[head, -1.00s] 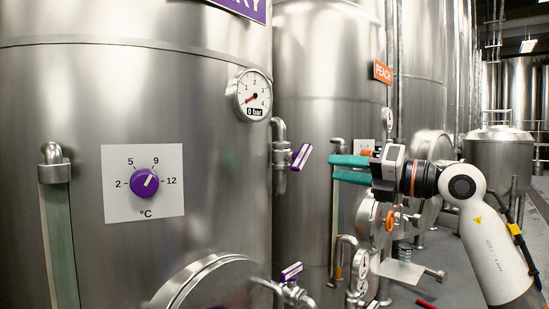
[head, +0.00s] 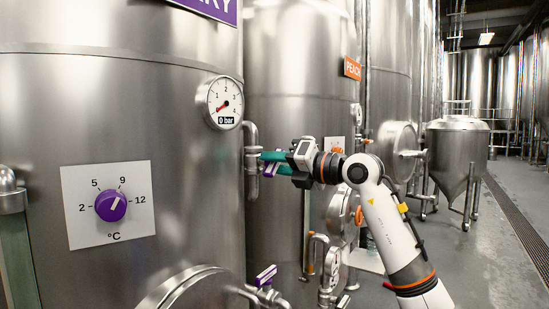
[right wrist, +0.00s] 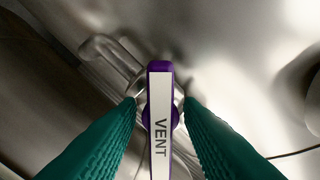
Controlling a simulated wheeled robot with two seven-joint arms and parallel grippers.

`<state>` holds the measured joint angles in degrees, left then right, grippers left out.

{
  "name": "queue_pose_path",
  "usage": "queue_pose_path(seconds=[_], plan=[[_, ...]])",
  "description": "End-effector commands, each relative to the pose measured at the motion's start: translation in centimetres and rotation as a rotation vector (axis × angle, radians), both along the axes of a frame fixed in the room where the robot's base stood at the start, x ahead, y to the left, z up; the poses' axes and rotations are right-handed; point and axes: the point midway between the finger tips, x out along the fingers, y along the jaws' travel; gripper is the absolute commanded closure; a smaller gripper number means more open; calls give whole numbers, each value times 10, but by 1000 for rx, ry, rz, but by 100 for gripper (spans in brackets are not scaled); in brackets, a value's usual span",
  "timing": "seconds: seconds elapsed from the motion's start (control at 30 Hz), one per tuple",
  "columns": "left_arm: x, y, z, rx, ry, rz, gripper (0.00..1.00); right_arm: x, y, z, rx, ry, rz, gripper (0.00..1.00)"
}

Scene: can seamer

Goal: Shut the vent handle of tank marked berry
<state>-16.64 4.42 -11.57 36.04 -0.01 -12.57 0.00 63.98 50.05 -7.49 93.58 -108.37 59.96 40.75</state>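The purple tank, whose sign (head: 210,8) shows only the end letters "RY", fills the left of the head view. Its vent handle (head: 270,168), purple with a white face, sits on a valve on the pipe at the tank's right side and is partly hidden by my right fingers. In the right wrist view the handle (right wrist: 160,120) reads "VENT" and runs up the picture between the fingers. My right gripper (right wrist: 160,104) is open around it, with a small gap on each side. The right gripper also shows in the head view (head: 268,162). My left gripper is not in view.
A pressure gauge (head: 222,102) reading near 0 bar is just above left of the handle. A temperature knob (head: 110,206) is on the tank front. A lower purple-handled valve (head: 265,277) is below. The peach tank (head: 300,70) stands close behind.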

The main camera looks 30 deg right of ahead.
Motion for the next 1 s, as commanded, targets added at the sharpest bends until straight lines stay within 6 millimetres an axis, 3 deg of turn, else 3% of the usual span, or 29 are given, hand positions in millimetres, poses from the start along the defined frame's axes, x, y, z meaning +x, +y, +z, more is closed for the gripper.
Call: queue_pose_path(seconds=[0.3,0.53,1.0], plan=[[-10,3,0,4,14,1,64,3,2,0,0,0,1,67],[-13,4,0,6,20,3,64,3,2,0,0,-1,1,100],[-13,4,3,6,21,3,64,3,1,1,87,36,0,100]])
